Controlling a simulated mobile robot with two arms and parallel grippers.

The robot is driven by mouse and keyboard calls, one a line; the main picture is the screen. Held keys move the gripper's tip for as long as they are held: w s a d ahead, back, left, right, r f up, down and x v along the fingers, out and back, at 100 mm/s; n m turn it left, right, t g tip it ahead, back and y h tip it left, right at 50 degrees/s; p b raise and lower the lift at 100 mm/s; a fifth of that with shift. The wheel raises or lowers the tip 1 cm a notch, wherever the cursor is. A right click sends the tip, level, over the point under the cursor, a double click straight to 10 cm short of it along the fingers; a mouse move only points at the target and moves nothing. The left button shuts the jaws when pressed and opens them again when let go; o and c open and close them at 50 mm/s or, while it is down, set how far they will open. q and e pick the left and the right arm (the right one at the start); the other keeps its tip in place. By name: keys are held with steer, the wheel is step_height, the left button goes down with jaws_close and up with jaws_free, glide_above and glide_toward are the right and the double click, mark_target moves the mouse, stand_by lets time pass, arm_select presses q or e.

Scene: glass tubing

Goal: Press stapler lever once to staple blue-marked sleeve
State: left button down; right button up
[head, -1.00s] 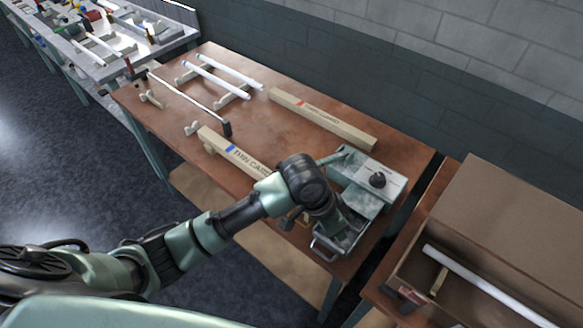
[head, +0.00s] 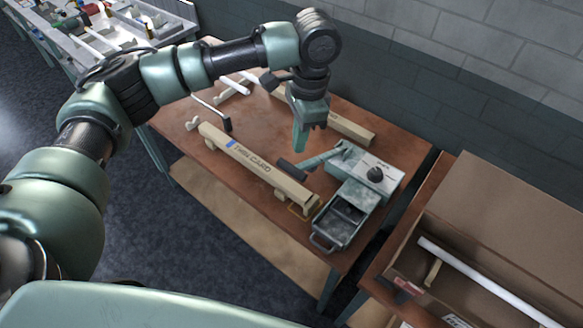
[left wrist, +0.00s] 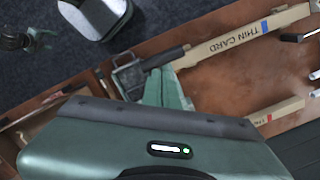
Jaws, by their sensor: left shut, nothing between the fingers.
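The blue-marked sleeve (head: 250,163), a long tan card tube, lies along the table with its near right end by the stapler (head: 372,180). The stapler is grey-green with a black knob and an open tray at its front. Its lever (head: 318,160) sticks out to the left and ends in a dark grip (head: 292,169). My left gripper (head: 299,148) is shut and empty, pointing down above and behind the lever's grip, apparently apart from it. The left wrist view shows the shut fingers (left wrist: 164,92), the dark grip (left wrist: 163,59) and the blue-marked sleeve (left wrist: 250,37). My right gripper is not seen.
A red-marked sleeve (head: 350,128) lies at the back of the table, partly behind my left arm. White tubes (head: 236,86) and small supports lie at the far left. An open cardboard box (head: 480,240) with a white tube stands at right.

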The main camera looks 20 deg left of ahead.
mark_target(296, 167)
arm_select(q)
steer(key=shift+w+a+r, duration=0.1)
stand_by(0.3)
steer(key=shift+s+a+f, duration=0.15)
steer(key=shift+f, duration=1.6)
steer(key=shift+s+a+f, duration=0.15)
steer(key=shift+f, duration=1.65)
steer(key=shift+f+b, duration=0.3)
steer(key=shift+f, duration=1.85)
steer(key=shift+w, duration=0.1)
